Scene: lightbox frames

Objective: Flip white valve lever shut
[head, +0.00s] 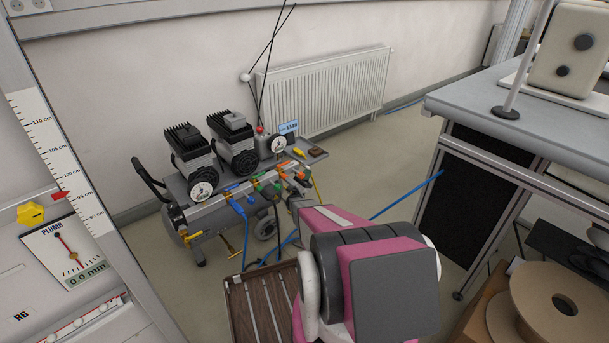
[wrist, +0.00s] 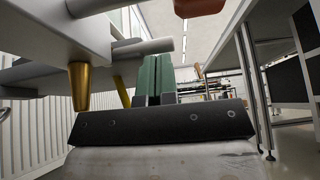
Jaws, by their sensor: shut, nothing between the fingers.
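In the head view a compressor (head: 205,205) stands on the floor, with a metal manifold (head: 235,200) along its front carrying several small valves with coloured levers. I cannot clearly pick out a white lever among them; my arm covers the manifold's right end. My gripper shows in the wrist view (wrist: 157,62) as two green fingers side by side, shut and empty. It is close beneath grey metal parts, with a brass fitting (wrist: 80,86) hanging to its left and a reddish-brown part (wrist: 198,7) above right. I cannot tell whether the fingers touch anything.
A radiator (head: 325,92) hangs on the wall behind. A workbench (head: 470,100) stands at right, with cardboard spools (head: 545,300) below. A blue hose (head: 405,195) runs across the floor.

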